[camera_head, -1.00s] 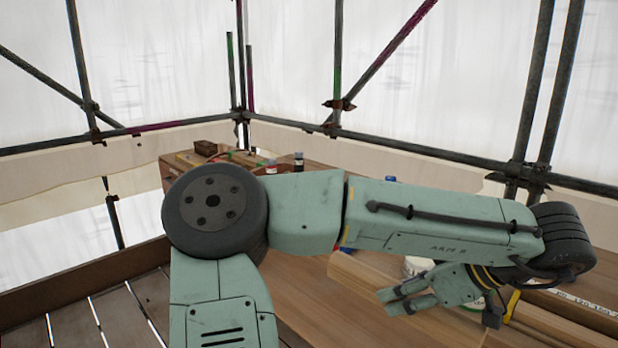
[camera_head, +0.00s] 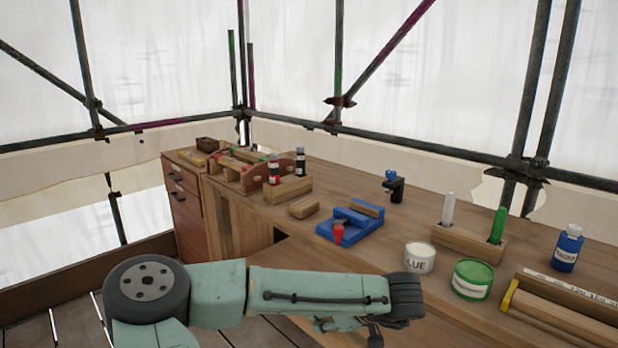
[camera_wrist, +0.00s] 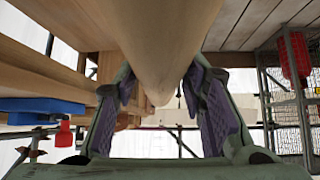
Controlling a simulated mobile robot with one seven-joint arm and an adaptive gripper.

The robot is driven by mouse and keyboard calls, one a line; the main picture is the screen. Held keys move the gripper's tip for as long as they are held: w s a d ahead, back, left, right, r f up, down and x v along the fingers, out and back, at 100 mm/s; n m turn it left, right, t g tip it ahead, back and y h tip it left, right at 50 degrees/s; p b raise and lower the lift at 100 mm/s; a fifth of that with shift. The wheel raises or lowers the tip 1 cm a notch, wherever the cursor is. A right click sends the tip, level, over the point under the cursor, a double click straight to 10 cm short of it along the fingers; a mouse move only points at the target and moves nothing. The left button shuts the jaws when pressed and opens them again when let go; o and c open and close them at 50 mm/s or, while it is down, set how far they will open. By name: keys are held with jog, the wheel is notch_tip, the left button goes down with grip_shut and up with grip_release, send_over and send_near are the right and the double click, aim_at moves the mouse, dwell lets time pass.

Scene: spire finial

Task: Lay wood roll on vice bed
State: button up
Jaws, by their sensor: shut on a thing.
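My gripper (camera_wrist: 158,92) is shut on the wood roll (camera_wrist: 158,45), a pale, smooth cylinder that fills the upper middle of the wrist view between the purple finger pads. In the head view my gripper (camera_head: 332,324) shows only in part below my forearm, in front of the bench, and the roll cannot be made out there. The blue vice (camera_head: 345,229) with its red handle stands on the bench, beyond and above my forearm in the picture. A wooden piece lies at its back right. The vice (camera_wrist: 38,109) also shows at the left of the wrist view, apart from the roll.
A small wooden block (camera_head: 304,208) lies left of the vice. A glue tub (camera_head: 420,258), a green tin (camera_head: 472,280) and a tube holder (camera_head: 462,244) stand to its right. Scaffold poles border the bench.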

jog(key=w+a+f+m+h, duration=0.1)
jog(key=a+f, duration=0.3)
jog(key=f, duration=0.3)
jog(key=a+f+m, duration=0.1)
jog(key=a+f, duration=0.3)
jog(key=f, duration=0.4)
jog(key=s+a+f+m+t+h+b, duration=0.1)
jog(key=s+f+m+t+h+b, duration=0.15)
jog(key=f, duration=1.15)
jog(key=s+d+f+m+h, duration=0.2)
jog(key=s+d+f+m, duration=0.1)
jog(key=s+d+f, duration=0.1)
jog(key=shift+d+f, duration=0.5)
jog(key=shift+w+g, duration=0.1)
jog(key=shift+g, duration=0.15)
